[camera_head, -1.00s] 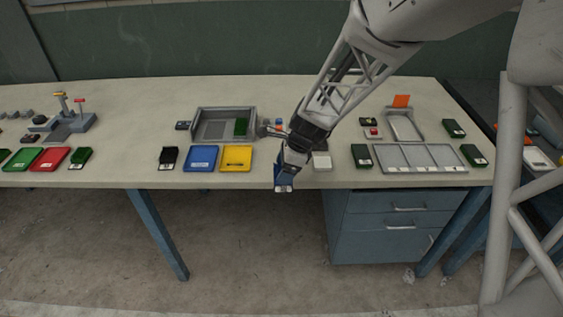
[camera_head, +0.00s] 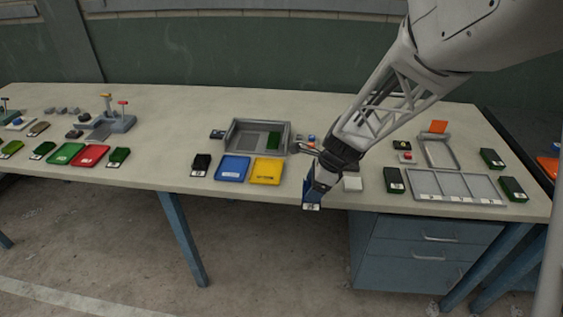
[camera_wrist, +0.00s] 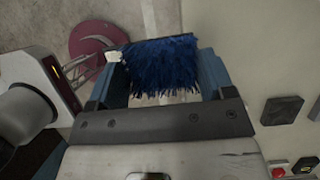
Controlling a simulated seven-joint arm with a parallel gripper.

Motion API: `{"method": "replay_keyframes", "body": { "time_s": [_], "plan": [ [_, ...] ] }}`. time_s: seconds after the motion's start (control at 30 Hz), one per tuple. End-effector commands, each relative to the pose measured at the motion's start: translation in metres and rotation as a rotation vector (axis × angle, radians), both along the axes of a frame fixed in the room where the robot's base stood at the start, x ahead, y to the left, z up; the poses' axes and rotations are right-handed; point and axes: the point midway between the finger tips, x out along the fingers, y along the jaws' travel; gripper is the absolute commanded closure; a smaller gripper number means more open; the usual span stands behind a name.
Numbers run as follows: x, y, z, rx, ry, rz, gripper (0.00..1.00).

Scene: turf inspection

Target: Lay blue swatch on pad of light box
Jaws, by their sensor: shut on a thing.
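My gripper (camera_head: 316,187) is shut on the blue swatch (camera_head: 311,198) near the front edge of the bench, right of the yellow tray. In the wrist view, the swatch (camera_wrist: 162,66) shows as dark blue tufts between the two fingers of my gripper (camera_wrist: 160,84), with a small white piece at its left end. What looks like the light box is a grey open-topped box (camera_head: 286,131) behind and left of my gripper. A grey pad (camera_head: 249,140) covers part of its floor, and a dark green swatch (camera_head: 273,141) stands or lies at its right side.
A blue tray (camera_head: 233,168) and a yellow tray (camera_head: 267,171) lie before the box, with a black block (camera_head: 201,164) to their left. A grey divided tray (camera_head: 455,186) lies to the right between green swatches.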

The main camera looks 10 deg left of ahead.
Motion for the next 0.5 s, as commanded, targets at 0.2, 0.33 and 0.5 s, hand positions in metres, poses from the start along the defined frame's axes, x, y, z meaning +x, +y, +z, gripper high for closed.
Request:
{"method": "replay_keyframes", "body": {
  "time_s": [0.2, 0.33, 0.5],
  "plan": [
    [0.024, 0.02, 0.002, -0.001, 0.001, 0.001, 0.5],
    [0.048, 0.042, 0.004, -0.002, 0.0, 0.0, 0.5],
    [0.084, 0.079, 0.006, -0.002, 0.0, -0.003, 0.5]
  ]
}}
